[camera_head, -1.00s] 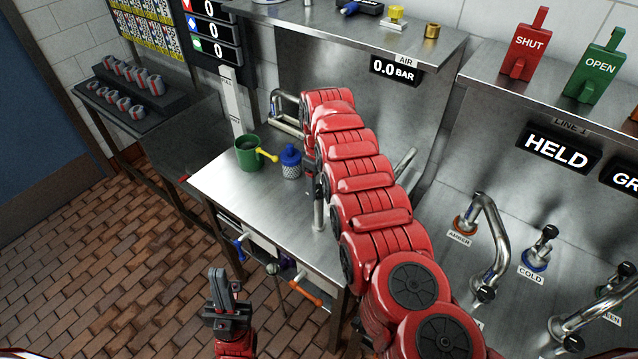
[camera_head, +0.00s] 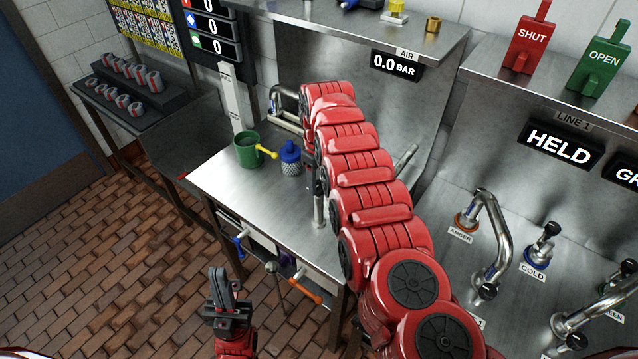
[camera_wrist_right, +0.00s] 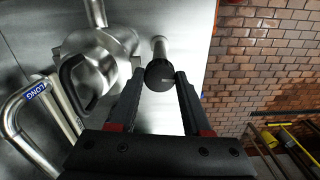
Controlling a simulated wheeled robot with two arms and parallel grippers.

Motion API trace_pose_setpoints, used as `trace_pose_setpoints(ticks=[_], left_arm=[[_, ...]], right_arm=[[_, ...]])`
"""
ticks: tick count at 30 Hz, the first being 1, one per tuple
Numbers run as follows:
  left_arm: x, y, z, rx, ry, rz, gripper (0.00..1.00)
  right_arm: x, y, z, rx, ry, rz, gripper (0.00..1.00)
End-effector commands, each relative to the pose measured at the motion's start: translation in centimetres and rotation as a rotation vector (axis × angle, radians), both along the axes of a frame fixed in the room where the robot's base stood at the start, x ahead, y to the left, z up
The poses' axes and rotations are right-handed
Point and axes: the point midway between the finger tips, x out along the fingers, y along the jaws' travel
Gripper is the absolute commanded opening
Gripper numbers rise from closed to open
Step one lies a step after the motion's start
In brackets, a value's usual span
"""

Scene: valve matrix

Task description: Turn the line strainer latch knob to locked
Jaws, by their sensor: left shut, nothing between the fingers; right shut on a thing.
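In the right wrist view, a round black knob (camera_wrist_right: 158,74) sits on a short silver stem, between the fingertips of my right gripper (camera_wrist_right: 161,78). The gripper is shut on this knob. A light mark shows on the knob's face, but I cannot read a locked position from it. Beside it is a rounded metal body (camera_wrist_right: 105,68) with a black loop handle, apparently the strainer. In the head view, my right arm hides most of this spot. My left gripper (camera_head: 222,285) is shut and empty, low in front of the bench and apart from it.
The steel bench (camera_head: 225,187) carries a green mug (camera_head: 247,150) and a blue-topped bottle (camera_head: 290,158). Coloured handles, one orange (camera_head: 306,291), stick out below its front edge. Pipes and valves (camera_head: 490,240) stand at the right. The brick floor at left is open.

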Motion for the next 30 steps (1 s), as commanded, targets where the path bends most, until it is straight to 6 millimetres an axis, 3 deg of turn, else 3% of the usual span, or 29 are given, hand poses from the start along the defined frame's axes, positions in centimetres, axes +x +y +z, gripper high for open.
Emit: trace_pose_setpoints(ticks=[18,30], left_arm=[[0.0,0.0,-7.6,0.0,0.0,0.0,0.0],[0.0,0.0,-9.2,0.0,0.0,0.0,0.0]], right_arm=[[0.2,-0.1,-0.4,0.002,-0.007,-0.551,0.0],[0.2,-0.1,0.1,0.003,-0.007,-0.93,0.0]])
